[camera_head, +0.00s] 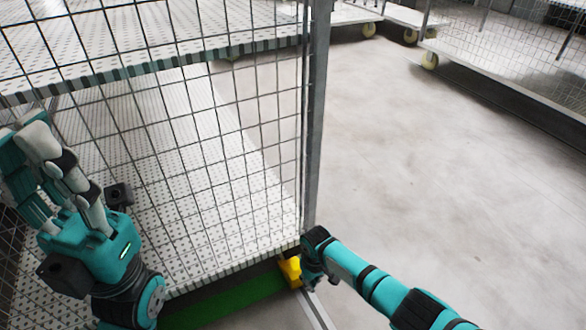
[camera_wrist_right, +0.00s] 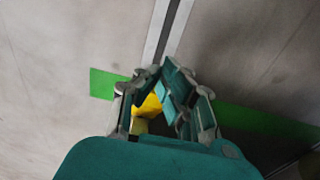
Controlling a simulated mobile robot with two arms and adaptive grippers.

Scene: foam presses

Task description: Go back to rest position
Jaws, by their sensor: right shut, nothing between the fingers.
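My right gripper (camera_head: 308,280) is low beside the bottom corner of a mesh cage cart, close to a small yellow part (camera_head: 290,271) there. In the right wrist view its fingertips (camera_wrist_right: 165,72) come together in a point and hold nothing. The yellow part (camera_wrist_right: 150,106) shows through the gap behind the fingers; whether they touch it I cannot tell. My left gripper (camera_head: 28,165) is at the left in the head view, raised in front of the mesh, with its fingers pointing up and left. I see nothing held in it, and its opening is unclear from this angle.
The cage cart's wire mesh (camera_head: 225,125) and grey corner post (camera_head: 316,120) stand close in front of my arms. A green strip (camera_head: 228,300) lies along its bottom. Grey floor (camera_head: 450,190) is open to the right. Other wheeled carts (camera_head: 505,72) stand at the back.

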